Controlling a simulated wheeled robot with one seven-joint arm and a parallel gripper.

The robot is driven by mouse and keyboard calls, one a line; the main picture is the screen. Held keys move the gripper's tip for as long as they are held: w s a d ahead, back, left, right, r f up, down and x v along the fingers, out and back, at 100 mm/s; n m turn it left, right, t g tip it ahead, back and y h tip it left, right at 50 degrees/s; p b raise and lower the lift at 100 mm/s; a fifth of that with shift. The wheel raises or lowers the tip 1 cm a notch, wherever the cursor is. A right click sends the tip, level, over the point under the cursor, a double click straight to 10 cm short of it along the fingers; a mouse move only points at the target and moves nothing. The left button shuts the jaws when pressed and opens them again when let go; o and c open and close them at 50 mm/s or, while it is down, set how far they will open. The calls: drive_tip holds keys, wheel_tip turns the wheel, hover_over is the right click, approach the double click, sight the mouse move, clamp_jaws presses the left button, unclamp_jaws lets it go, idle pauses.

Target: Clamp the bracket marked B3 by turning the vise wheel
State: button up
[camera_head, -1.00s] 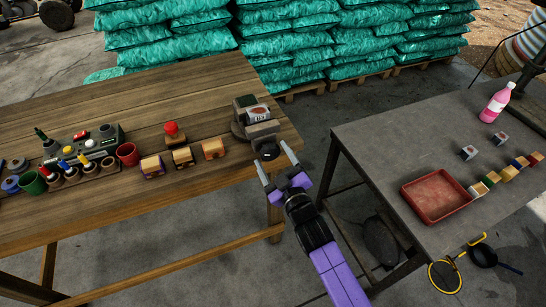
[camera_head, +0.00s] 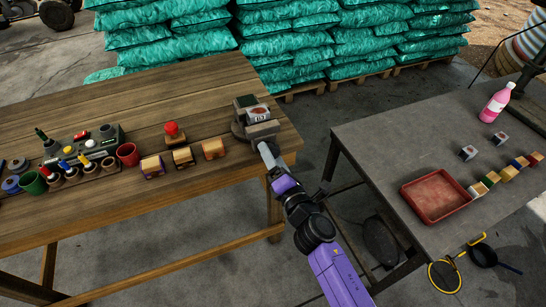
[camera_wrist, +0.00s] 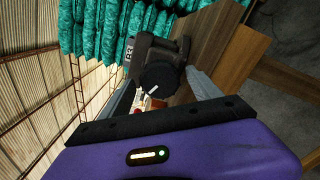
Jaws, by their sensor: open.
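The vise (camera_head: 262,131) stands at the right end of the wooden table, with the bracket (camera_head: 257,113) sitting in it. The bracket is a pale block with a dark label; in the wrist view its marking (camera_wrist: 129,54) looks like B3, seen sideways. The vise wheel (camera_wrist: 158,83) is a dark round knob with a white line, facing the wrist camera. My gripper (camera_head: 267,158) is at the wheel's front; in the wrist view (camera_wrist: 160,90) its two grey fingers are apart, one on either side of the wheel. Whether they touch it I cannot tell.
Wooden blocks (camera_head: 213,148) and a red button (camera_head: 171,130) stand left of the vise on the wooden table (camera_head: 130,225). A grey table (camera_head: 385,145) at the right holds a red tray (camera_head: 437,196) and a pink bottle (camera_head: 495,103). Teal sacks (camera_head: 290,40) are stacked behind.

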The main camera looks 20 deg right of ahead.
drive_tip(key=n, duration=1.2)
drive_tip(key=shift+w, duration=0.1)
drive_tip(key=shift+c, duration=0.2)
drive_tip(key=c, duration=1.5)
drive_tip(key=shift+c, duration=0.2)
